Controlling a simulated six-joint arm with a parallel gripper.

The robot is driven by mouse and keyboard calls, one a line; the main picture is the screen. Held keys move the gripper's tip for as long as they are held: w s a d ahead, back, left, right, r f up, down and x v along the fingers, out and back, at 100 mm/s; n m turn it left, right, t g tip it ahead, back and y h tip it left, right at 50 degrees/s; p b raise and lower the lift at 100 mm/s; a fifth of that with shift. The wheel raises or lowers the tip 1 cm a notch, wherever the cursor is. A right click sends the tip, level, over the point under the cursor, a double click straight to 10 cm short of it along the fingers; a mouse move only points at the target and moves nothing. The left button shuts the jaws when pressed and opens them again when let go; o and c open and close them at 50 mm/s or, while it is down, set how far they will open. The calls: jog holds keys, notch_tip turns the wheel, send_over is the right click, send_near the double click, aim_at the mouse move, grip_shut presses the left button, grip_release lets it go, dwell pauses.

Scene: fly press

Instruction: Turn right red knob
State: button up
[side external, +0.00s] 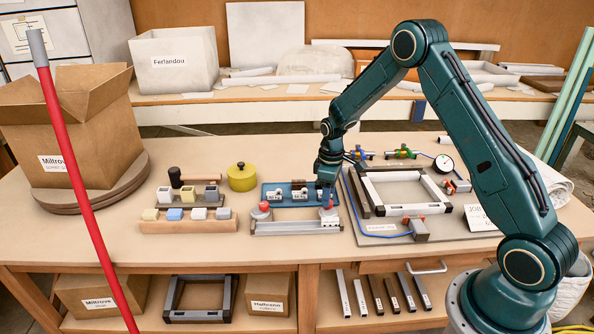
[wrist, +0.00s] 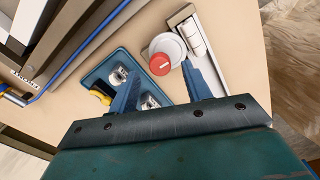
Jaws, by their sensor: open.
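The right red knob (side external: 330,205) stands on the right end of a pale grey metal bar fixture (side external: 290,229) on the table. The left red knob (side external: 264,206) stands on its other end. My gripper (side external: 326,195) points down over the right knob and partly covers it. In the wrist view the round red cap (wrist: 160,64) sits on a pale collar, just ahead of and between the tips of my open gripper (wrist: 161,76). I cannot tell whether either finger touches it.
A blue tray (side external: 268,193) with metal fittings lies right behind the fixture. A framed panel (side external: 372,234) with blue hose and gauge is to the right. An olive pot (side external: 242,177) and blocks (side external: 174,214) stand left. The table's front strip is clear.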

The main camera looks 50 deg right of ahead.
notch_tip(320, 180, up, 12)
jog(key=shift+f, duration=0.2)
dwell(0.5)
jog(key=s+a+r+m+t, duration=0.1)
jog(key=s+a+r, duration=0.3)
jog(key=s+r, duration=0.3)
jog(key=s+a+r+m+t, duration=0.1)
jog(key=s+a+r+t, duration=0.1)
jog(key=s+a+r, duration=0.55)
jog(key=s+a+r+m+t, duration=0.2)
jog(key=s, duration=1.2)
jog(key=shift+s+r+m+t, duration=0.3)
jog(key=shift+s+r, duration=0.1)
